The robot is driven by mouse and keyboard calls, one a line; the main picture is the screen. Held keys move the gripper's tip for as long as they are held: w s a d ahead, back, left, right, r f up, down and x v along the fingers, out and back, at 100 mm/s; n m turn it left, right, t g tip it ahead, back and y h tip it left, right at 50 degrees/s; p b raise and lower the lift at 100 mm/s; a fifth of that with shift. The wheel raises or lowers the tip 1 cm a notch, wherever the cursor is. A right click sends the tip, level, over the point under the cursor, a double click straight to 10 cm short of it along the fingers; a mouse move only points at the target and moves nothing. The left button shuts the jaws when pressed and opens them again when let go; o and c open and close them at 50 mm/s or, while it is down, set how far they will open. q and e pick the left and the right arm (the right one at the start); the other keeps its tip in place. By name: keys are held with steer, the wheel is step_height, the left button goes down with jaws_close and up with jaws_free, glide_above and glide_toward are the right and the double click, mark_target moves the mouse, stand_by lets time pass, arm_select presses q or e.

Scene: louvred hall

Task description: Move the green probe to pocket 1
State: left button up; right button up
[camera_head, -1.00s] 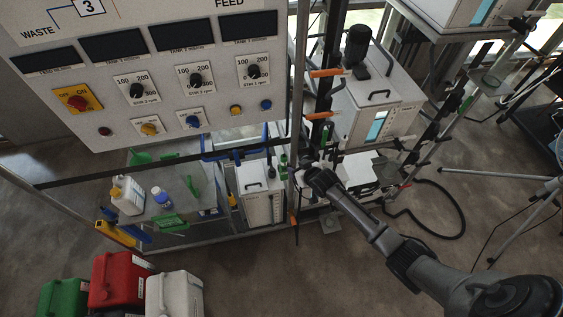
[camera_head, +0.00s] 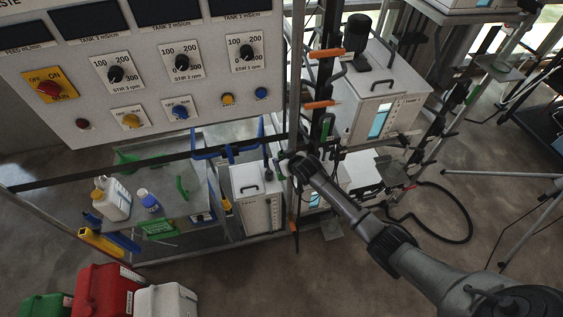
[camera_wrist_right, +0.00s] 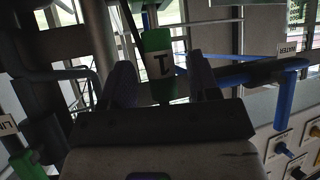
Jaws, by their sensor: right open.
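A green grip (camera_wrist_right: 158,64) with a white label, its mark like a 1, stands between the fingers of my right gripper (camera_wrist_right: 161,82) in the right wrist view. It looks like the green probe. The fingers are open on either side of it; I cannot tell whether they touch it. In the head view my right gripper (camera_head: 287,161) is small and dark beside the frame post, and hides what is between its fingers. Another green piece (camera_head: 327,126) sits on the rack to its right. I cannot make out pocket 1. My left gripper is out of view.
A control panel (camera_head: 150,98) fills the upper left. A blue hooked bar (camera_wrist_right: 289,92) and a WATER label (camera_wrist_right: 290,48) are close to the right gripper. Orange clips (camera_head: 326,53) project from a post. A white box (camera_head: 258,198) stands below; a black hose (camera_head: 468,222) lies right.

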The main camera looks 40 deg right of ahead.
steer(key=shift+w+f, duration=0.15)
steer(key=shift+w, duration=0.1)
stand_by(0.7)
jaws_close()
stand_by(0.3)
